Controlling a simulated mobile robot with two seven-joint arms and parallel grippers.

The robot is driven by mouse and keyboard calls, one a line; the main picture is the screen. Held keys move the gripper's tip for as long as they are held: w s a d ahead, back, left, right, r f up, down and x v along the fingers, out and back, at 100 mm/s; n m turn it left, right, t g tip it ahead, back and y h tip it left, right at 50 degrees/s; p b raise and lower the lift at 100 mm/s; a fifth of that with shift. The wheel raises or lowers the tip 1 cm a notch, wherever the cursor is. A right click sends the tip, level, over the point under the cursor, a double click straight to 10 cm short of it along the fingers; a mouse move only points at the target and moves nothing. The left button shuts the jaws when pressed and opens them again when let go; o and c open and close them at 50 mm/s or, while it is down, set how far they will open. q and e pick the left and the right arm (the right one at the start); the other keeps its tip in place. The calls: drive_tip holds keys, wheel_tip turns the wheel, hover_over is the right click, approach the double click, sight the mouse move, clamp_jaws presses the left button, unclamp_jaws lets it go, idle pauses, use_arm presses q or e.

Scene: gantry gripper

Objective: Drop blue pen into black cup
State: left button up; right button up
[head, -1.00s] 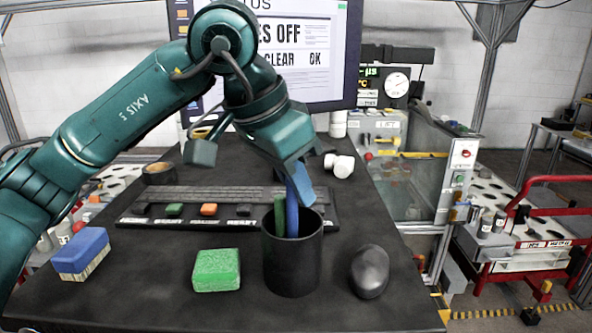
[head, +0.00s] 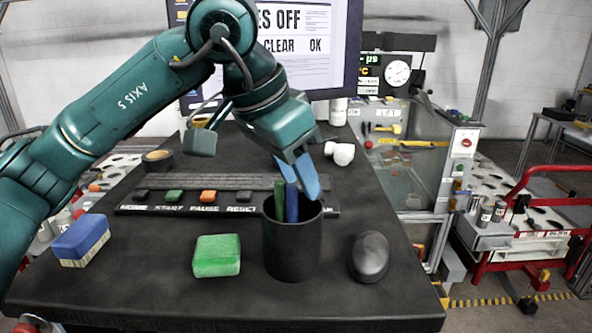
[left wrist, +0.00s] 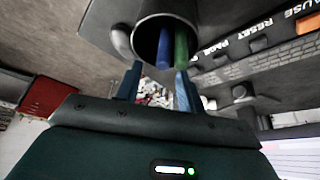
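The black cup (head: 292,245) stands upright near the table's front, and its mouth shows in the left wrist view (left wrist: 150,22). The blue pen (head: 292,204) stands inside it beside a green pen (head: 280,203); the wrist view also shows the blue pen (left wrist: 164,48) and the green pen (left wrist: 181,48) in the cup. Their lower ends are hidden by the cup wall. My left gripper (head: 299,180) is just above the cup, its light-blue fingers apart and empty. In the wrist view a gap shows between the fingers (left wrist: 158,78). My right gripper is not in view.
A green sponge block (head: 217,256) and a blue block (head: 81,241) lie left of the cup. A dark mouse (head: 370,257) lies right of it. A labelled button panel (head: 223,209) is behind, with a white object (head: 343,154) farther back. The front table strip is clear.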

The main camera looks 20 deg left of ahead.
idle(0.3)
use_arm(q)
drive_tip(key=s+a+b, duration=0.1)
drive_tip(key=s+a, duration=0.1)
drive_tip(key=s, duration=0.1)
drive_tip(key=shift+s+a+b, duration=0.1)
drive_tip(key=shift+a+b, duration=0.2)
drive_tip(key=shift+a, duration=0.05)
drive_tip(key=shift+r, duration=0.1)
